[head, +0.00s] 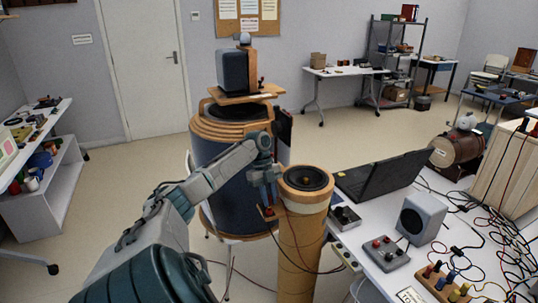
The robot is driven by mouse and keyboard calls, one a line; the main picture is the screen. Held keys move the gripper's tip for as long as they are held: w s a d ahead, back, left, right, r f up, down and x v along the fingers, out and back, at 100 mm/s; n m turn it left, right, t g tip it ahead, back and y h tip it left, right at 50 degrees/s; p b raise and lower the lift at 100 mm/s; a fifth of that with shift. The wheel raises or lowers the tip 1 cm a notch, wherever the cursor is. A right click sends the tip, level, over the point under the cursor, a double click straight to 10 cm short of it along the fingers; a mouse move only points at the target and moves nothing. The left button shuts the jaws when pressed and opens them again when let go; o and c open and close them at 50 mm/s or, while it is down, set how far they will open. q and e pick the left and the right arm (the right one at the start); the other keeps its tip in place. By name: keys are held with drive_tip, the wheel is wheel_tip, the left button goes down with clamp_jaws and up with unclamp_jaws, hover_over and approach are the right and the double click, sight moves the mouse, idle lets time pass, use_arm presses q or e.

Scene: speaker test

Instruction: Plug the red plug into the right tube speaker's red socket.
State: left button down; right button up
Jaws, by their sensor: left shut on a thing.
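My left gripper (264,190) points down just left of the wooden tube speaker (300,235), near its upper part. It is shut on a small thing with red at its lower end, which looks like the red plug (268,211). The tube speaker stands upright with a black cone in its top. I cannot make out its red socket, nor whether the plug touches the tube. Thin cables hang around the tube. My right gripper is out of view.
A large blue drum-shaped speaker (210,170) with wooden rings stands behind my left arm. A white table on the right holds a laptop (380,177), a grey speaker box (421,217), a grey box with knobs (386,252) and a wooden block with coloured posts (443,284). Loose cables cover its right side.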

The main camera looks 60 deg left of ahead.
sight(269, 195)
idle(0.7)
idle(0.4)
use_arm(q)
drive_tip(key=shift+p, duration=0.5)
drive_tip(key=shift+f+b, duration=0.5)
drive_tip(key=shift+f, duration=0.4)
drive_tip(key=c, duration=1.3)
unclamp_jaws()
drive_tip(key=shift+r+p, duration=3.15)
drive_tip(key=shift+r, duration=0.65)
